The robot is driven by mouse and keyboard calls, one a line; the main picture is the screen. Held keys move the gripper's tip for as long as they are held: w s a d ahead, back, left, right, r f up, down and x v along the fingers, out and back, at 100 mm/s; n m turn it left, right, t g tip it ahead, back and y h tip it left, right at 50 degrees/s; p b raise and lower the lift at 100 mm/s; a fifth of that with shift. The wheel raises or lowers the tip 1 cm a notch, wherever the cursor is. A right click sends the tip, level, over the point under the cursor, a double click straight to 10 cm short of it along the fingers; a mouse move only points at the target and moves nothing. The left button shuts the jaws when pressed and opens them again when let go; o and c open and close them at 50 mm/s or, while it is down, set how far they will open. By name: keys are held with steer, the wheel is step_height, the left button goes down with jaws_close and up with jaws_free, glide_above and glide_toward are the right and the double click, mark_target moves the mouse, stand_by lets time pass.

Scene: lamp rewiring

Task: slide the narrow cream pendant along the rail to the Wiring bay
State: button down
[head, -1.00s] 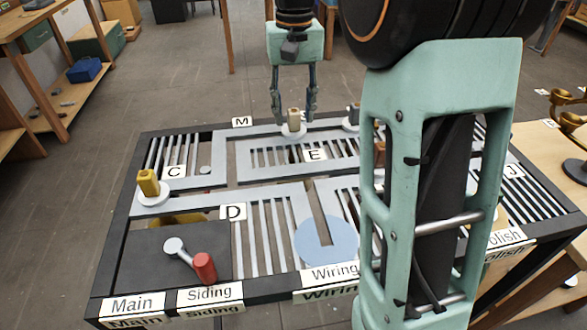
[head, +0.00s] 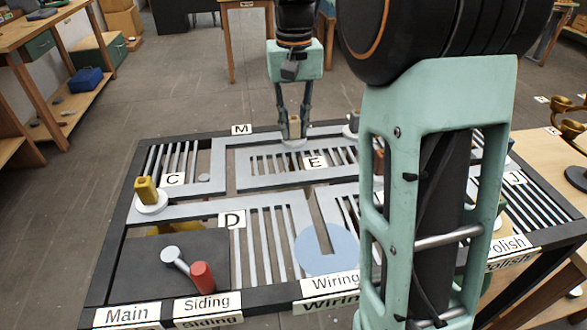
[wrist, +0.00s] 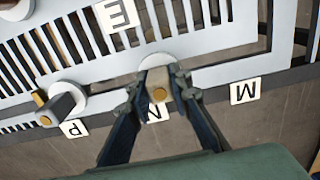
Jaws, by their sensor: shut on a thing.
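The narrow cream pendant (head: 294,121) stands on a round white base on the rail, at the far side of the frame between the M and E labels. My gripper (head: 293,129) is shut on its upright cream stem. In the wrist view the cream pendant (wrist: 158,93) sits between both fingertips, beside the N label. The rail (head: 262,206) is a set of pale grey strips in a dark frame. The Wiring sign (head: 335,283) is on the front edge, with a pale blue disc (head: 325,262) behind it, part of a slot ending there.
A yellow pendant (head: 147,190) stands at the left near C. In the wrist view a dark pendant with a yellow side (wrist: 58,103) stands near P. My arm hides the right middle of the frame.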

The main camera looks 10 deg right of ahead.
steer(key=a+p, duration=0.1)
steer(key=a, duration=0.3)
steer(key=a+p, duration=0.1)
steer(key=a, duration=0.4)
steer(key=a+p, duration=0.2)
steer(key=a, duration=0.3)
steer(key=shift+w, duration=0.35)
steer(key=s+b, duration=0.4)
steer(key=s, duration=1)
steer(key=shift+a, duration=0.3)
stand_by(0.3)
